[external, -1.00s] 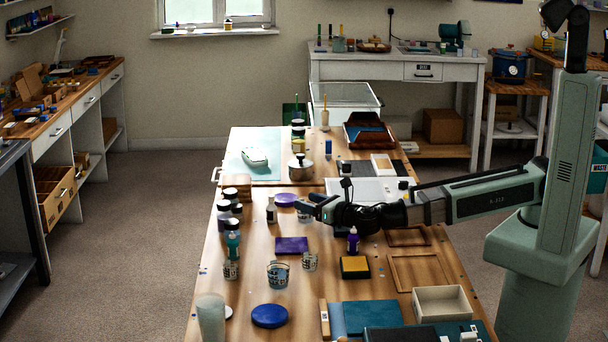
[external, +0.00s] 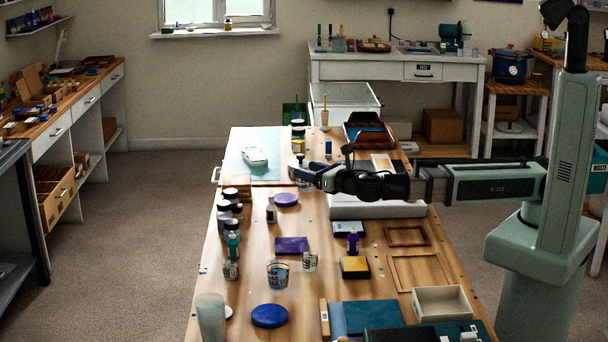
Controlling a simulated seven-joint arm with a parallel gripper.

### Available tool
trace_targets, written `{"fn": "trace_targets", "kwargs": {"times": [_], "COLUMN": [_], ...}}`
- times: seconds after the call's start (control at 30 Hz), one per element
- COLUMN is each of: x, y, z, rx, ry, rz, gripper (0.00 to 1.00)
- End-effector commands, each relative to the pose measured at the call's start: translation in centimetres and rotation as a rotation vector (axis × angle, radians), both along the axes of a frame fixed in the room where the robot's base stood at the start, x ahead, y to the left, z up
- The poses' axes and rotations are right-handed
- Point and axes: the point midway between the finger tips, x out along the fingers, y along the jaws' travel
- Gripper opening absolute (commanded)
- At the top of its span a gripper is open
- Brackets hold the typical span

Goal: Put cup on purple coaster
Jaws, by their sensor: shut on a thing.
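My gripper (external: 306,174) is above the middle of the table, shut on a small clear cup (external: 304,186) that shows only partly below the fingers. Two purple flat pieces lie on the table: a round purple coaster (external: 286,200) just below and left of my gripper in the picture, and a square purple coaster (external: 291,245) nearer the camera. The held cup is apart from both. Other clear cups with dark markings stand nearer the camera: one with bluish contents (external: 277,275), a smaller one (external: 310,262) and one at the left edge (external: 231,270).
Dark-capped jars (external: 225,212) and a teal bottle (external: 233,245) line the left edge. A white bottle (external: 271,210) stands beside the round coaster. A purple bottle (external: 352,243), a yellow-topped block (external: 355,267) and a blue disc (external: 269,316) are nearer.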

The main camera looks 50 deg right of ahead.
Motion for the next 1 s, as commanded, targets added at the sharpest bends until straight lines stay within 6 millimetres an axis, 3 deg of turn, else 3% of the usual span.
{"fn": "trace_targets", "kwargs": {"times": [0.17,0.4,0.5,0.6,0.8,1.0], "x": [2.4,11.6,14.3,15.0,14.2,14.0], "y": [-1.8,-1.7,-1.6,-2.1,-4.2,-4.7], "z": [0.6,1.8,2.2,2.2,2.1,1.1], "rx": [0.002,0.009,0.009,0.006,0.0,-0.004], "ry": [-0.003,-0.01,-0.009,-0.006,-0.002,0.001], "rz": [-0.042,-0.172,-0.268,-0.356,-0.461,-0.486], "gripper": [0.32,0.32,0.32,0.32,0.32,0.32]}}
